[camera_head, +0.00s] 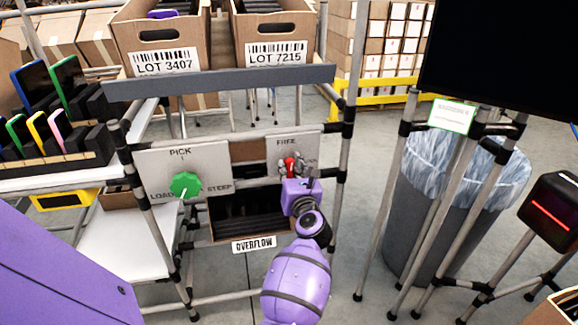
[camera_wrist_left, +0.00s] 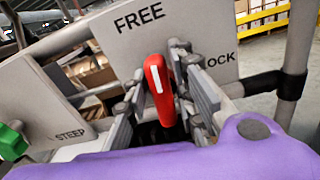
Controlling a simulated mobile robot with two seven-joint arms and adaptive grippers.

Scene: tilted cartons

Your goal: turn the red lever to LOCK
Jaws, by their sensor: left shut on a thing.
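The red lever (camera_head: 290,164) is on the grey panel under the word FREE. In the left wrist view the red lever (camera_wrist_left: 157,88) stands nearly upright, its white mark pointing up toward FREE and leaning slightly left. A label ending in OCK is to its right, its first letter hidden by a finger. My left gripper (camera_head: 292,168) is at the panel with its grey fingers on both sides of the lever, shut on it. The lever's base is partly hidden. My right gripper is not in view.
A green knob (camera_head: 186,185) on the PICK panel is left of the lever. An OVERFLOW bin (camera_head: 253,243) is below. A grey ledge (camera_head: 220,82) with two cartons, LOT 3407 (camera_head: 165,50) and LOT 7215 (camera_head: 276,45), is above. A frame post (camera_head: 346,130) is close on the right.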

